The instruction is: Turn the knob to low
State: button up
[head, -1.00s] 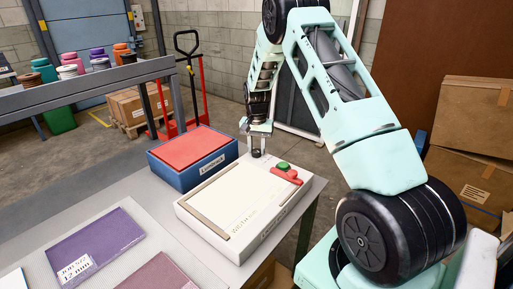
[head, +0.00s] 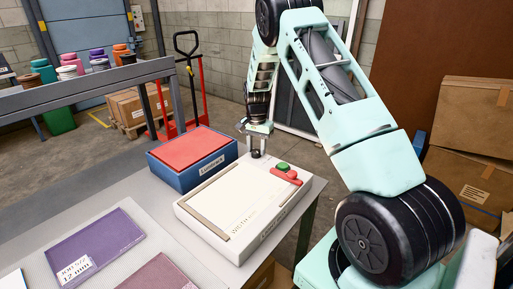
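A cream-white control box (head: 225,205) with printed lettering lies on the table. A small dark round piece that looks like the knob (head: 256,154) stands at its far edge. My gripper (head: 256,148) points down right over this piece, with its fingers around or just above it. It is too small to tell whether they touch it. The knob's pointer and any low mark cannot be read. A green button (head: 282,167) and a red part (head: 288,176) sit at the box's far right corner, to the right of my gripper.
A blue box with a red top (head: 195,148) stands close to the left of the control box. Purple (head: 95,245) and mauve plates lie in front at left. A grey rail (head: 90,82) runs behind. Cardboard boxes (head: 470,150) are stacked at right.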

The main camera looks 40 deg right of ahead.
aim_at(257, 150)
jog(key=shift+o, duration=1.1)
notch_tip(257, 150, up, 18)
jog(key=b, duration=0.2)
jog(key=shift+f, duration=0.25)
